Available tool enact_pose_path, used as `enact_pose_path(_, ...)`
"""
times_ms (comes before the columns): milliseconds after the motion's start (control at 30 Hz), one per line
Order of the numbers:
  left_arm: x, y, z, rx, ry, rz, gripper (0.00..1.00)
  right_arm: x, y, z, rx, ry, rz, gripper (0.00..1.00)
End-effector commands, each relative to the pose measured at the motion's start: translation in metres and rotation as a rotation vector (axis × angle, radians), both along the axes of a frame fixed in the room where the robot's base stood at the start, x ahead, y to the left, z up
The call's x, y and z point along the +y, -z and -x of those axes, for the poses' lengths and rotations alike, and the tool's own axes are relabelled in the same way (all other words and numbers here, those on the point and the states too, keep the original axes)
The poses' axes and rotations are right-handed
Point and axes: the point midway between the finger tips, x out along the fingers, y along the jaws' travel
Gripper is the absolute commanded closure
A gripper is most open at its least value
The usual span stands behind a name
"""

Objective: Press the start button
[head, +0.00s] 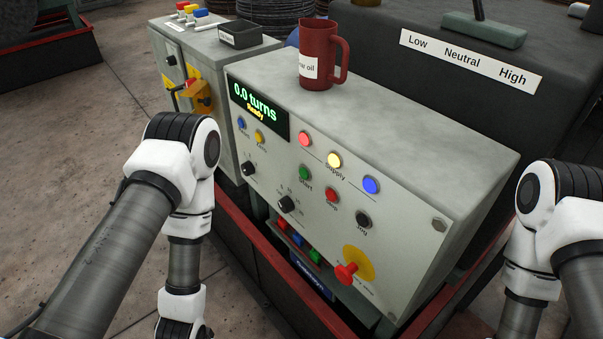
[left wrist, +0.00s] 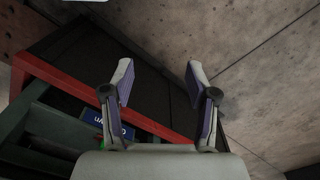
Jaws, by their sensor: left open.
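The green start button (head: 305,172) sits on the sloped grey control panel (head: 400,215), below the red, yellow and blue supply lamps and left of the red stop button (head: 331,195). Nothing covers it in the head view. My left arm hangs down left of the panel, and its gripper is below the head view's edge. In the left wrist view my left gripper (left wrist: 160,85) is open and empty, with a red frame edge and dark floor area beyond it. My right arm shows at the right edge of the head view, but its gripper is out of view.
A red emergency knob (head: 346,272) juts from the panel's lower right. The display (head: 257,108) reads "0.0 turns, Ready". A dark red mug (head: 317,55) stands on the panel housing. A red frame rail (head: 262,252) runs below the panel front.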

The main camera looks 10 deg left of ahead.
Motion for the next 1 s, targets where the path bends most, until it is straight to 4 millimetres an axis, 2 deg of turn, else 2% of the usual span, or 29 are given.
enact_pose_path(33,0.0000,0.0000,0.0000,0.000,0.000,0.000,0.69,0.0000,0.0000,0.0000,0.000,0.000,0.000,0.35)
enact_pose_path(100,0.0000,0.0000,0.0000,0.000,0.000,0.000,0.94,0.0000,0.0000,0.0000,0.000,0.000,0.000,0.35)
enact_pose_path(133,0.0000,0.0000,0.0000,0.000,0.000,0.000,1.00,0.0000,0.0000,0.0000,0.000,0.000,0.000,0.35)
enact_pose_path(1000,0.0000,0.0000,0.0000,0.000,0.000,0.000,1.00,0.0000,0.0000,0.0000,0.000,0.000,0.000,0.35)
